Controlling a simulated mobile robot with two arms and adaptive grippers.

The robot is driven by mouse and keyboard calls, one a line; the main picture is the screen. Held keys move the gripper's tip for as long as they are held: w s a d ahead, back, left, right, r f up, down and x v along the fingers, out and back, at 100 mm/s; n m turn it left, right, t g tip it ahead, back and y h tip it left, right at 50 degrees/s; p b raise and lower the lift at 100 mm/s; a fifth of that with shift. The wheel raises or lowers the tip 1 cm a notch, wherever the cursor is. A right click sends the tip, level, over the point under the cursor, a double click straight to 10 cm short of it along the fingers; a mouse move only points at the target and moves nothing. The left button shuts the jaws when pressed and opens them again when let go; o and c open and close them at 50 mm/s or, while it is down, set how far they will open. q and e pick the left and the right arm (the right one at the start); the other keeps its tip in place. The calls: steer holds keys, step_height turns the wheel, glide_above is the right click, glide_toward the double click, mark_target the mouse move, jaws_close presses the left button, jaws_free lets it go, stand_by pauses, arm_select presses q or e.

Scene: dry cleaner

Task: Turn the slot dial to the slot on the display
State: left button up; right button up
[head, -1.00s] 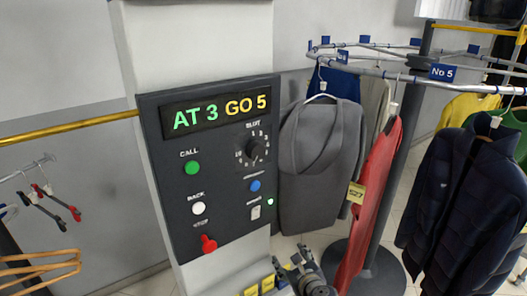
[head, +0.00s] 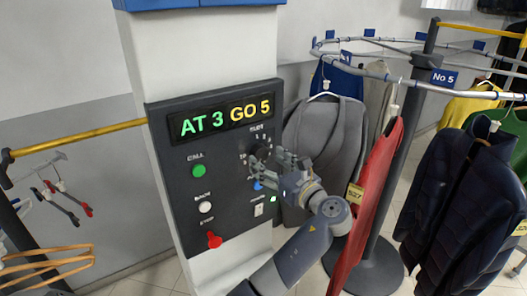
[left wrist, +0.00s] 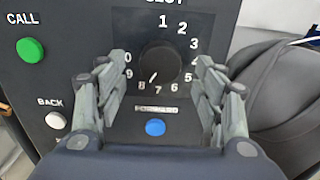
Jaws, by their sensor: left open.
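The black slot dial (left wrist: 160,62) sits on the dark control panel (head: 175,245), ringed by white numbers. Its white mark points down and slightly left, between 7 and 8. The display (head: 220,120) reads "AT 3" in green and "GO 5" in yellow. My left gripper (head: 268,162) is in front of the dial, which it partly hides in the head view. In the left wrist view, the open fingers (left wrist: 160,80) stand on either side of the dial, with gaps to it. I cannot tell their depth from the panel. My right gripper is not in view.
A blue button (left wrist: 155,127) lies just below the dial between the fingers. A green CALL button (head: 198,171), white BACK button (head: 205,207) and red STOP knob (head: 214,241) are to the left. A grey garment (head: 318,150) hangs close on the right.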

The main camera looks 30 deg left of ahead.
mark_target(262, 156)
arm_select(q)
steer(key=shift+p+x, duration=0.35)
steer(key=shift+x, duration=0.85)
steer(key=shift+w+a, duration=0.2)
steer(key=shift+a, duration=0.1)
steer(key=shift+c, duration=0.2)
steer(key=c, duration=1)
steer(key=shift+n, duration=0.3)
